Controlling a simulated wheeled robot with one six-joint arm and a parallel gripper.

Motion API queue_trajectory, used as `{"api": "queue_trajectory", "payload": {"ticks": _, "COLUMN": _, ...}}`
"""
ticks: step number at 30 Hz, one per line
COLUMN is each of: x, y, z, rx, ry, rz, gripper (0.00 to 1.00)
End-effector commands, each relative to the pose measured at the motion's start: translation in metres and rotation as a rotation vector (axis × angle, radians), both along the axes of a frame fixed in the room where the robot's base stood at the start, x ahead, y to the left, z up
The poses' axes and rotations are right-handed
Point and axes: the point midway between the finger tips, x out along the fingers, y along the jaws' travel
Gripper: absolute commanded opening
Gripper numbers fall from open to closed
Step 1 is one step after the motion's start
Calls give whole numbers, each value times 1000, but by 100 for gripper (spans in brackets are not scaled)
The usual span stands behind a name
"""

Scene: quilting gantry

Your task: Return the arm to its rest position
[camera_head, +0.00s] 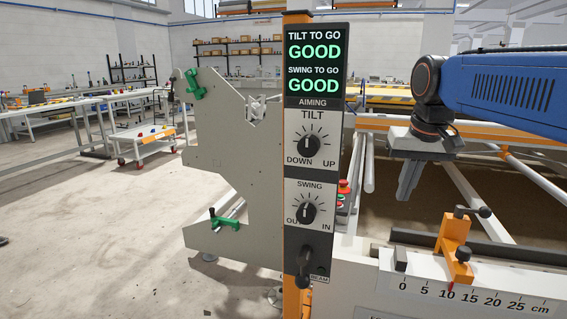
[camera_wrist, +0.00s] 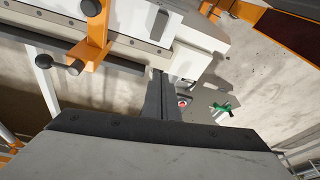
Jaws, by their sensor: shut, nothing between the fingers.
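My gripper (camera_head: 407,183) hangs pointing down from the blue arm at the right of the head view. It is to the right of the control panel and above and behind the ruled rail. Its fingers are shut and hold nothing. In the wrist view the shut dark fingers (camera_wrist: 163,97) reach up from the grey gripper body, with open air around them.
A control panel (camera_head: 313,170) has TILT and SWING knobs; both displays read GOOD. A red button (camera_head: 343,186) is behind it. An orange clamp (camera_head: 455,245) with black knobs stands on the ruled rail (camera_head: 490,290). A grey side plate (camera_head: 235,160) carries green handles. Open floor lies left.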

Motion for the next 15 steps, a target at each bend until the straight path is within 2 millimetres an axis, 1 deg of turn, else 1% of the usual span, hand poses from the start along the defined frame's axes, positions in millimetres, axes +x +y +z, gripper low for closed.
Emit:
{"api": "queue_trajectory", "payload": {"ticks": 1, "x": -14, "y": -1, "z": -8, "rx": -2, "ry": -7, "rz": 4, "gripper": 0}}
{"api": "queue_trajectory", "payload": {"ticks": 3, "x": -30, "y": -2, "z": -20, "rx": -4, "ry": -18, "rz": 12, "gripper": 0}}
{"api": "queue_trajectory", "payload": {"ticks": 11, "x": -90, "y": -6, "z": -70, "rx": -15, "ry": -58, "rz": 42, "gripper": 0}}
{"api": "queue_trajectory", "payload": {"ticks": 15, "x": -121, "y": -8, "z": -100, "rx": -22, "ry": -80, "rz": 58, "gripper": 0}}
